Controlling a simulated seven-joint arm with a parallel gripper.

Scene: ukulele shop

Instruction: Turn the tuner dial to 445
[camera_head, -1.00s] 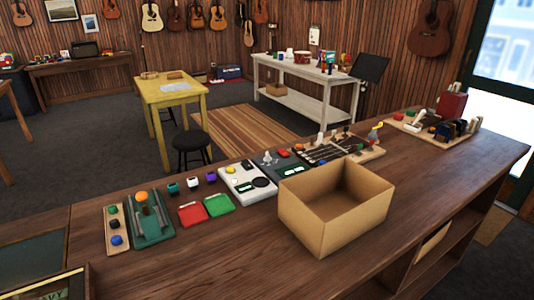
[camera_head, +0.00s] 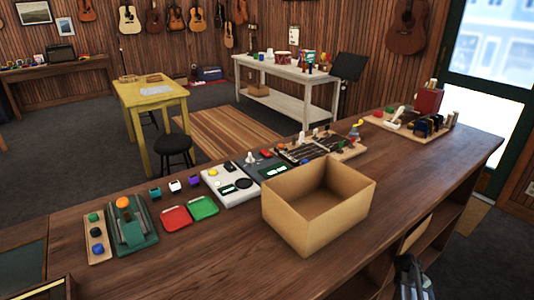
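A white panel (camera_head: 231,186) with a yellow button, round dark parts and a small lit display lies on the wooden counter (camera_head: 200,262), left of the cardboard box. A dark grey panel (camera_head: 267,160) with a silver knob (camera_head: 250,158), a red part and a lit display (camera_head: 274,170) lies just right of it. I cannot tell which is the tuner, and the display digits are too small to read. The box hides part of this area. My gripper (camera_head: 408,272) shows at the bottom right, in front of the counter and well away from both panels. Its fingers are unclear.
The open, empty cardboard box (camera_head: 300,228) stands close in front of the panels. Red (camera_head: 176,218) and green (camera_head: 203,208) trays and a green fixture (camera_head: 131,228) are to the left. A black slotted board (camera_head: 305,147) is to the right. The counter's right front is clear.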

